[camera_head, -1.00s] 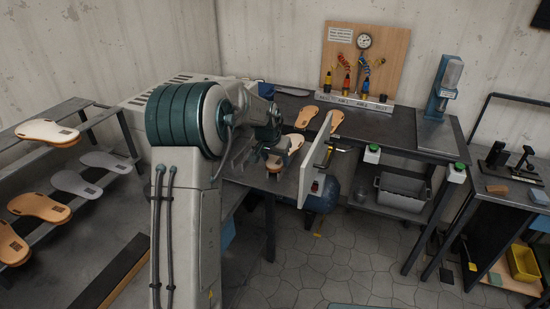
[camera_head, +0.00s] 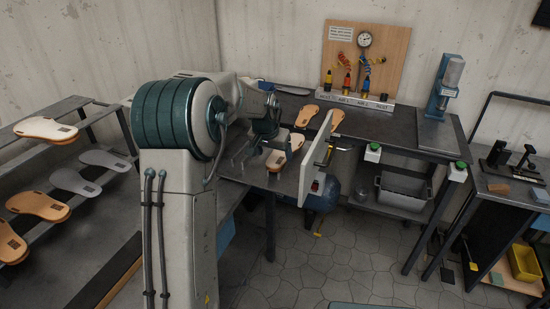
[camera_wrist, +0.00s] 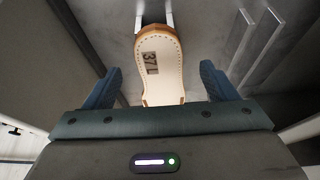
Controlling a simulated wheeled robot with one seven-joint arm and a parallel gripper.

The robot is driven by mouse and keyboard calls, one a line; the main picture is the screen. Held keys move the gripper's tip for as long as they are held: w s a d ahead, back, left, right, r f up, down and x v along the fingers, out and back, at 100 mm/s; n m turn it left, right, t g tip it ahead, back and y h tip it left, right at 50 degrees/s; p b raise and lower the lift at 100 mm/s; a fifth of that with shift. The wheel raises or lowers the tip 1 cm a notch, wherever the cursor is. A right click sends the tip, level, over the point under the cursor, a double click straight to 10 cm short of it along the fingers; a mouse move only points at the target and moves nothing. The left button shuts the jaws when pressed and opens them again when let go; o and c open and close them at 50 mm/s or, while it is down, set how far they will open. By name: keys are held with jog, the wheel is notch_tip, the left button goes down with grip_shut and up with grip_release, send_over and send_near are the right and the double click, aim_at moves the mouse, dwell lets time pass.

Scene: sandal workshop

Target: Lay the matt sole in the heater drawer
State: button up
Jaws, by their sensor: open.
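I cannot tell which sole is matt.
Several tan and grey soles lie on the stepped rack (camera_head: 75,136) at left. Two more tan soles (camera_head: 306,115) (camera_head: 338,118) are on the dark bench (camera_head: 400,128). A gauge board (camera_head: 364,60) stands behind. A grey bin (camera_head: 403,190) is below.

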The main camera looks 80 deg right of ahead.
jog(key=v, duration=1.1)
jog(key=shift+b, duration=0.45)
jog(key=w+a+n+t+y, duration=0.3)
jog(key=w+a+n, duration=0.6)
jog(key=w+a, duration=1.7)
jog(key=w+a+f+n+t, duration=0.1)
jog(key=w+a+n, duration=0.15)
jog(key=a, duration=0.65)
jog(key=w+a+f+n, duration=0.2)
jog(key=a+n, duration=0.2)
jog(key=a, duration=0.5)
jog(key=s+a+f+n, duration=0.1)
jog(key=s+a+n, duration=0.1)
jog(key=a, duration=0.4)
jog(key=s+a+f+n+y, duration=0.1)
jog(key=s+a+f+n, duration=0.1)
jog(key=a, duration=0.4)
jog(key=shift+s+a+f+n, duration=0.15)
jog(key=shift+s+a+n, duration=0.25)
jog(key=shift+s+n, duration=0.45)
